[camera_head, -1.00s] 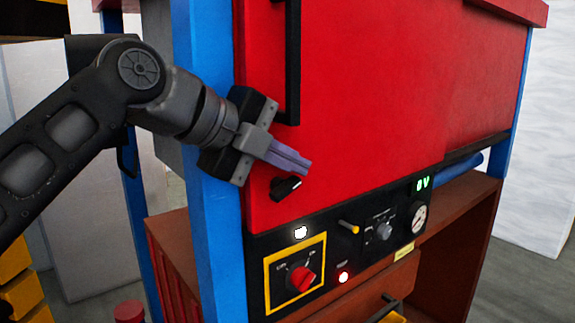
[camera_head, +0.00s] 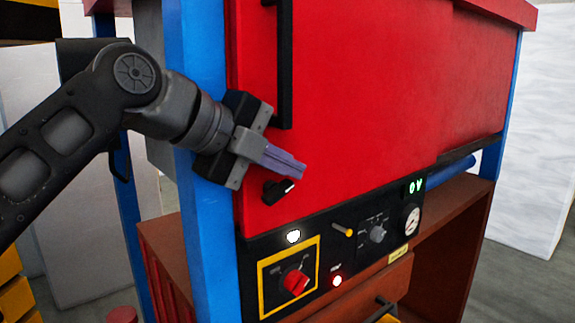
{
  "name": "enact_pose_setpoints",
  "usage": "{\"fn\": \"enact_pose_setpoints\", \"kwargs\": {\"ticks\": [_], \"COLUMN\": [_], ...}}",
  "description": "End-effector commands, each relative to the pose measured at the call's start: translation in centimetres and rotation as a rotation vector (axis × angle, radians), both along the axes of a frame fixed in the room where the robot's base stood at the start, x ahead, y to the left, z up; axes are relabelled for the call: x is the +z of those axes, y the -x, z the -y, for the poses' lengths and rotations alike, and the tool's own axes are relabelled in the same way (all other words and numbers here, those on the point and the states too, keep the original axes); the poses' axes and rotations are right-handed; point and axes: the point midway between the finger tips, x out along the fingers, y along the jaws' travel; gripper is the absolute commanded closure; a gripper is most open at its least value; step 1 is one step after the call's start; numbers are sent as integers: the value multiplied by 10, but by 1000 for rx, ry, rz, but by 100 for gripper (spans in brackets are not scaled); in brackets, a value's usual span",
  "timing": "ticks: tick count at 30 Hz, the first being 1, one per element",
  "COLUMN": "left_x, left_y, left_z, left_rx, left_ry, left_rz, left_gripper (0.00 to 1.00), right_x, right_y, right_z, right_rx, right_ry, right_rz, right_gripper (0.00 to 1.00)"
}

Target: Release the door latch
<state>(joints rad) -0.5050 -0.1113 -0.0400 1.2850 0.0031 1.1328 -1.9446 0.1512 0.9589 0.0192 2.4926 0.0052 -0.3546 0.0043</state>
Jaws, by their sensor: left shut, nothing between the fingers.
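The red door (camera_head: 380,100) fills the upper middle, with a long black vertical handle (camera_head: 285,70) near its left edge. I cannot tell whether the fingers touch the door or the knob. My right gripper is not in view.
A blue post (camera_head: 205,100) stands left of the door.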

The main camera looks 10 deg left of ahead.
Motion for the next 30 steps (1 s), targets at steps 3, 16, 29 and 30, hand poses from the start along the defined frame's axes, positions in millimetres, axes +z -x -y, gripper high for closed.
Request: {"fn": "enact_pose_setpoints", "kwargs": {"ticks": [3, 16, 29, 30], "left_x": [0, 0, 9, 11], "left_y": [0, 0, 0, 0], "left_z": [0, 0, 0, 0], "left_rx": [0, 0, 0, 0], "left_ry": [0, 0, 0, 0], "left_rz": [0, 0, 0, 0], "left_gripper": [100, 100, 100, 100], "right_x": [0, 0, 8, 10], "right_y": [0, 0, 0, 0], "right_z": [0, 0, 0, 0], "right_rx": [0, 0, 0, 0], "right_ry": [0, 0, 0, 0], "right_rz": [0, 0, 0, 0], "right_gripper": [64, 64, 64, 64]}}
